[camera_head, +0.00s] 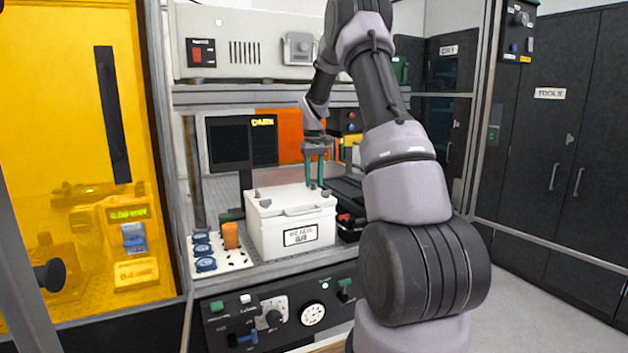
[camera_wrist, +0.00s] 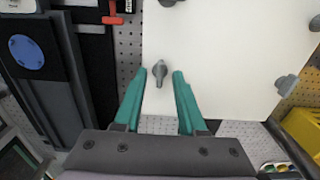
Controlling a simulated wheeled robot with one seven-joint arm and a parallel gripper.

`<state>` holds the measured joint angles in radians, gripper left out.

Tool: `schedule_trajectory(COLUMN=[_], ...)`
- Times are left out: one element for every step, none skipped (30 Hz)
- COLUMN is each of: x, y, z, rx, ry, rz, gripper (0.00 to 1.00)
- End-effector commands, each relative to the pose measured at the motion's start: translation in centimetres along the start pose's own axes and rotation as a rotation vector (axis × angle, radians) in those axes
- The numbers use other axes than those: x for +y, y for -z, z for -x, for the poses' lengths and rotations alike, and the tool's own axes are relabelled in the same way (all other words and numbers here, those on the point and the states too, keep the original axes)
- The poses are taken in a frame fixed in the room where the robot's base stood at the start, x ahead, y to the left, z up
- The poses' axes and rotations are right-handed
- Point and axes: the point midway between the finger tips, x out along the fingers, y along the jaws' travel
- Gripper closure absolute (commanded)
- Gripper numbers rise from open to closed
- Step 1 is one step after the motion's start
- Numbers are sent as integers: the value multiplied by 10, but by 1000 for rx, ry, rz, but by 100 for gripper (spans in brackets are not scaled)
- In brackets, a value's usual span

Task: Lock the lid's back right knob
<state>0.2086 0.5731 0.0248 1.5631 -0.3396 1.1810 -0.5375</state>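The white box (camera_head: 262,233) stands on the bench with its lid (camera_head: 285,196) on top. Grey knobs sit near the lid's corners; the front right knob (camera_head: 326,193) and front left knob (camera_head: 265,203) show in the head view. My gripper (camera_head: 314,184) points down over the lid's back right corner, its two green fingers apart. In the wrist view, the back right knob (camera_wrist: 159,70) lies between and just beyond the open fingertips (camera_wrist: 161,74), with a gap on each side. Its narrow grip runs roughly up-down in that picture. The fingers hide it in the head view.
A dark monitor (camera_head: 228,142) stands behind. Dark equipment (camera_head: 350,192) is close on the right. A yellow object (camera_wrist: 303,130) shows beyond the lid in the wrist view.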

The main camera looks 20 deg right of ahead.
Motion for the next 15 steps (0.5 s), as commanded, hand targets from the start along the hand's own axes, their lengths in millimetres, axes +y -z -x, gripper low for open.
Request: schedule_trajectory(x=[0, 0, 0, 0, 0, 0, 0, 0, 0, 0, 0, 0, 0, 0, 0], y=[0, 0, 0, 0, 0, 0, 0, 0, 0, 0, 0, 0, 0, 0, 0], z=[-2, -3, -4, -4, -4, -4, -4, -4, -4, -4, -4, -4, -4, -4, -4], rx=[0, 0, 0, 1, 1, 1, 1, 1, 1, 1, 1, 1, 1, 1, 1], ry=[1, 1, 1, 0, 0, 0, 0, 0, 0, 0, 0, 0, 0, 0, 0], rz=[-1, -1, -1, -1, -1, -1, -1, -1, -1, -1, -1, -1, -1, -1, -1], gripper=[60, 60, 60, 60, 60, 60, 60, 60, 60, 64, 75, 91, 100, 100, 100])
